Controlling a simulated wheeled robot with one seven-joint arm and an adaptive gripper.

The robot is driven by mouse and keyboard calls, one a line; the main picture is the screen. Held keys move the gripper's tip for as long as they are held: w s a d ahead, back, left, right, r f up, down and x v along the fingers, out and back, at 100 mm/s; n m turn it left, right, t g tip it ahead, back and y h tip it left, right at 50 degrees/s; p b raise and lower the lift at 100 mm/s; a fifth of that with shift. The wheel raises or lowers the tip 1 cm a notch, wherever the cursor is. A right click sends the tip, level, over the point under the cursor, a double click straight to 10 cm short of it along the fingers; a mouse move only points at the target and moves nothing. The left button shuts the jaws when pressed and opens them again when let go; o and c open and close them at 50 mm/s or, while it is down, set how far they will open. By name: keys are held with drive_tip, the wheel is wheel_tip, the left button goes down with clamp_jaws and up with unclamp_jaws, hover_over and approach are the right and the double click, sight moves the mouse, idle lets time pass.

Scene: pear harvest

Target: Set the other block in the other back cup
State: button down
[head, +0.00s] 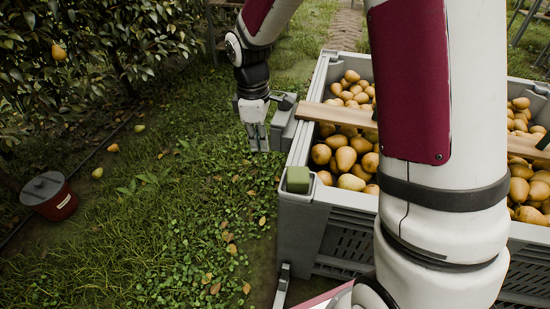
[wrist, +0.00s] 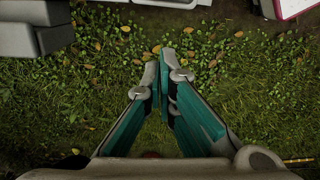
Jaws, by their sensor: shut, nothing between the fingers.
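A green block (head: 298,179) sits on the near left corner of the pear crate (head: 330,196). A grey box-shaped fitting (head: 283,122) is on the crate's left side; I cannot tell whether it is a cup. My gripper (head: 258,146) hangs pointing down over the grass, just left of that fitting and beyond the block. In the wrist view my gripper (wrist: 159,68) has its fingertips together with nothing between them, and only grass beneath. No second block shows, and my arm hides part of the crate.
Wooden planks (head: 335,115) lie across the crate over the pears (head: 345,155). A red bucket with a dark lid (head: 49,195) stands on the grass at left, near several fallen pears. Leafy trees (head: 95,45) fill the upper left. Grass left of the crate is open.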

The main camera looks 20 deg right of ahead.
sight(283, 177)
drive_tip(key=s+d+f+b, duration=0.2)
drive_tip(key=f+b, duration=0.3)
drive_tip(key=f, duration=0.5)
drive_tip(key=shift+d+y, duration=0.3)
drive_tip(key=shift+d, duration=0.6)
drive_tip(key=shift+d, duration=0.1)
drive_tip(key=shift+s+d+r+p, duration=0.15)
drive_tip(key=shift+s+d+p, duration=0.25)
drive_tip(key=shift+d+p, duration=0.2)
drive_tip(key=shift+s+d, duration=0.1)
